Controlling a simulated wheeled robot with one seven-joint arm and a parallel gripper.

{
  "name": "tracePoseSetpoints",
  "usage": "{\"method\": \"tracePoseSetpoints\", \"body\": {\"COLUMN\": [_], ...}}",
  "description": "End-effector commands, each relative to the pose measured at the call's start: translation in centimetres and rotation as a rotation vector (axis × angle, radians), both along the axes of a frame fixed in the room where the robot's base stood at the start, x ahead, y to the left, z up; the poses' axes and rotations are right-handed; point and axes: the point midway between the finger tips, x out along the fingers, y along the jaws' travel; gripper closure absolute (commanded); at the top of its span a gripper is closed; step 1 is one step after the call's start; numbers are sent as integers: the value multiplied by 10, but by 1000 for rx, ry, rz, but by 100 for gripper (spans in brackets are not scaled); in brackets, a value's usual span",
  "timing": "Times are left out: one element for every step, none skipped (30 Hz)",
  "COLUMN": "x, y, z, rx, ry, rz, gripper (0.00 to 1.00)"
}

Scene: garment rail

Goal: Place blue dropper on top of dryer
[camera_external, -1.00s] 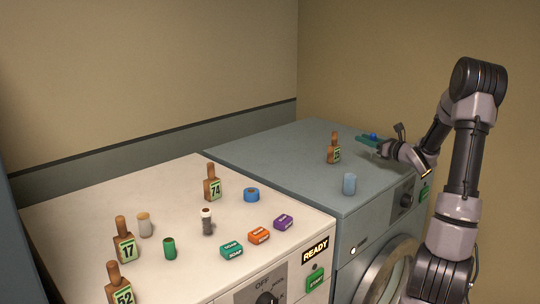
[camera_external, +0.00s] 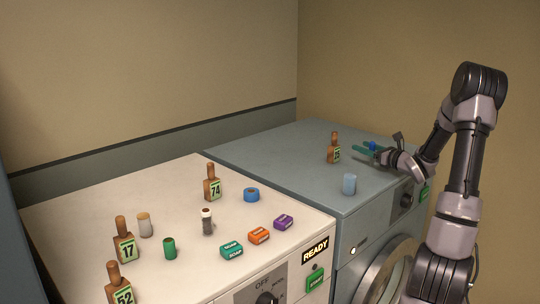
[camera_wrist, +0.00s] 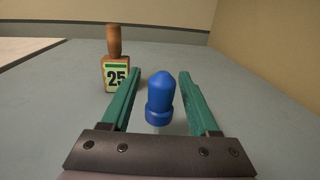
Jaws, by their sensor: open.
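The blue dropper (camera_wrist: 160,98) has a rounded top, a wider collar and a pale lower part. It looks upright on the grey-blue machine's top (camera_external: 285,150). In the external view, the dropper (camera_external: 372,146) is partly hidden by my fingers. My gripper (camera_external: 364,150) is low over that top, near its right side. In the wrist view, my green fingers (camera_wrist: 158,102) are open on either side of the dropper, with a visible gap on each side. The dropper's foot is hard to make out.
The white machine (camera_external: 130,190) to the left bears several bottles, soap boxes and small containers. The grey-blue top's back left is clear.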

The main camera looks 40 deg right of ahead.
Motion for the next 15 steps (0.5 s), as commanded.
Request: {"method": "tracePoseSetpoints", "body": {"x": [0, -1, -5, -9, -13, -20, -26, -32, -41, -48, -55, -64, -70, -77, -84], "y": [0, 0, 0, 0, 0, 1, 2, 3, 3, 4, 5, 7, 7, 7, 9], "z": [2, 4, 3, 3, 3, 3, 3, 3, 3, 3, 3, 3, 3, 3, 3], "rx": [-1, -2, -2, -2, -1, -2, -2, -2, -1, -2, -2, -1, -2, -2, 0], "ry": [-1, -1, 0, 1, 1, 1, 2, 1, 2, 1, 2, 1, 2, 1, 2], "rz": [-1, -1, -2, -3, -3, -2, -2, -3, -4, -4, -5, -3, -4, -4, -4], "gripper": [39, 39, 39, 39, 39, 39, 39, 39, 39, 39, 39, 39, 39, 39, 39]}}
